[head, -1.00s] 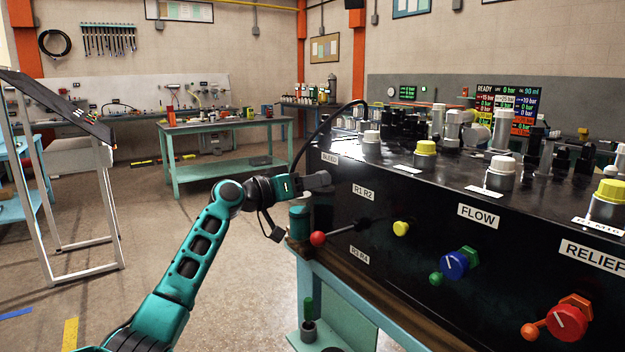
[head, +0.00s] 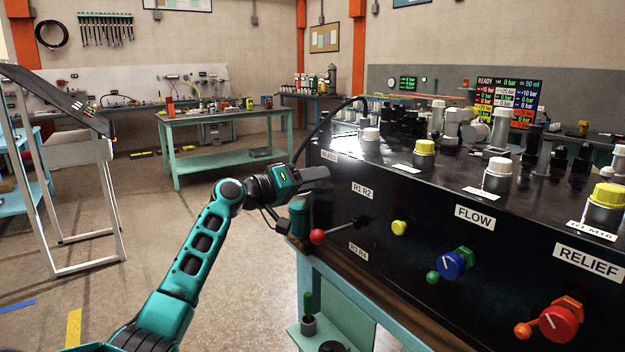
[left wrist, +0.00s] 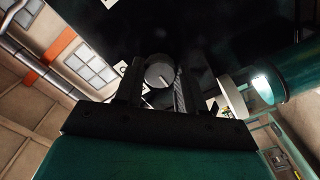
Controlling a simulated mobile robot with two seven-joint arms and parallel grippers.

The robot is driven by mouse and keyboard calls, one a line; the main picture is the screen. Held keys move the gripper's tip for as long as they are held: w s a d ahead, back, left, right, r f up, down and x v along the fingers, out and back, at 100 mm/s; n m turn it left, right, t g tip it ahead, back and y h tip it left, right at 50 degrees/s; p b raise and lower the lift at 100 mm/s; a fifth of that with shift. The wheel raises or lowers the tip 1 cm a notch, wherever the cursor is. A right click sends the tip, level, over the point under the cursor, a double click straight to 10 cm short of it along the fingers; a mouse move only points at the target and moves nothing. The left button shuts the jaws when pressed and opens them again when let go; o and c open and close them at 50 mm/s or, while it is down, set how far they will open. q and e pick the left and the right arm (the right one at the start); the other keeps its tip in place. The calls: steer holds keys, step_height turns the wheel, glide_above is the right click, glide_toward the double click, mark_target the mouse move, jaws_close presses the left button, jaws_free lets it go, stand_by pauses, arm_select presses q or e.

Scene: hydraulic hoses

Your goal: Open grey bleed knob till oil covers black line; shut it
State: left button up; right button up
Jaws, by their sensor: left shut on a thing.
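My left gripper (head: 322,177) reaches the left end of the black panel (head: 420,200), just under the BLEED label. In the left wrist view its two dark fingers (left wrist: 159,82) are closed on the round grey bleed knob (left wrist: 160,72), which has a pale pointer line on its face. In the head view the fingers hide this knob. A teal cylinder (head: 298,214) stands just below the gripper, and it also shows in the left wrist view (left wrist: 286,77). I cannot make out the oil or a black line. My right gripper is not in view.
A red-knobbed lever (head: 318,237), a yellow knob (head: 399,228), a blue knob (head: 453,265) and a red knob (head: 559,323) project from the panel. A black hose (head: 318,128) arches behind the gripper.

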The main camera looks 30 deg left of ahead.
arm_select(q)
steer(key=o, duration=1)
steer(key=shift+o, duration=0.2)
steer(key=b+v, duration=0.2)
steer(key=v, duration=1.1)
steer(key=shift+f, duration=0.15)
